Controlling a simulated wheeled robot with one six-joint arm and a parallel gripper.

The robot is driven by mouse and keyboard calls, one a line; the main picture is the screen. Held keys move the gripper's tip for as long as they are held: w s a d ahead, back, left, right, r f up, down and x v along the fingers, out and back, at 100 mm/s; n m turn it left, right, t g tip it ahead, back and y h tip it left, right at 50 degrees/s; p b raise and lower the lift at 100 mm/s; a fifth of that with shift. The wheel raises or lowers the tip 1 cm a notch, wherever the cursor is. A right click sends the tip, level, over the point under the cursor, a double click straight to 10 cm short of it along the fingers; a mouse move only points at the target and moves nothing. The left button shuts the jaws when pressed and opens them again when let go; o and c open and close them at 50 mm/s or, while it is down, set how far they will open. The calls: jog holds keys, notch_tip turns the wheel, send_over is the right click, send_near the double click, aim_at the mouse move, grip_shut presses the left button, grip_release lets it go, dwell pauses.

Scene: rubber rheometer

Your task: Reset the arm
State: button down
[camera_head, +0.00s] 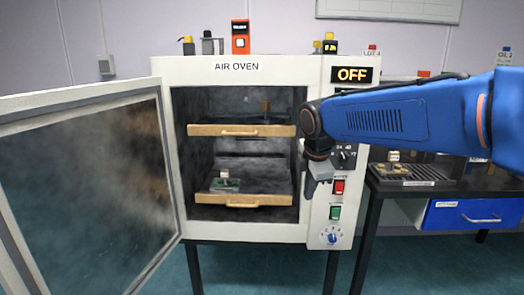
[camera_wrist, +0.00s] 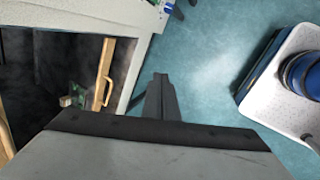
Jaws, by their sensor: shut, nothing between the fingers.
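My blue arm reaches in from the right in the head view, bent down at the wrist. My gripper (camera_head: 318,186) hangs in front of the right front edge of the air oven (camera_head: 270,70), beside its control panel. The gripper is shut and empty; its closed fingers (camera_wrist: 161,98) also show in the wrist view, pointing over the floor. The oven door (camera_head: 85,175) stands wide open to the left. Inside are an upper shelf (camera_head: 215,130) and a lower shelf (camera_head: 258,200), each with a wooden front and handle. A small green item (camera_head: 224,184) sits on the lower shelf.
The oven panel shows an OFF display (camera_head: 354,74), a red switch (camera_head: 339,187), a green switch (camera_head: 335,212) and a blue dial (camera_head: 331,236). A dark table (camera_head: 380,188) with a tray (camera_head: 418,172) and a blue drawer (camera_head: 462,214) stands at right.

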jog(key=s+d+f+m, duration=0.3)
jog(key=s+d+m, duration=0.2)
jog(key=s, duration=0.4)
jog(key=s+d+f+m, duration=0.4)
jog(key=s+m, duration=0.4)
jog(key=s, duration=0.2)
jog(key=s+d+f+m, duration=0.4)
jog(key=s+d+m, duration=0.2)
jog(key=s, duration=0.3)
jog(key=shift+s+d+m+t, duration=0.2)
jog(key=shift+s+m+t, duration=0.15)
jog(key=shift+m, duration=0.35)
jog(key=shift+s+a+r, duration=0.1)
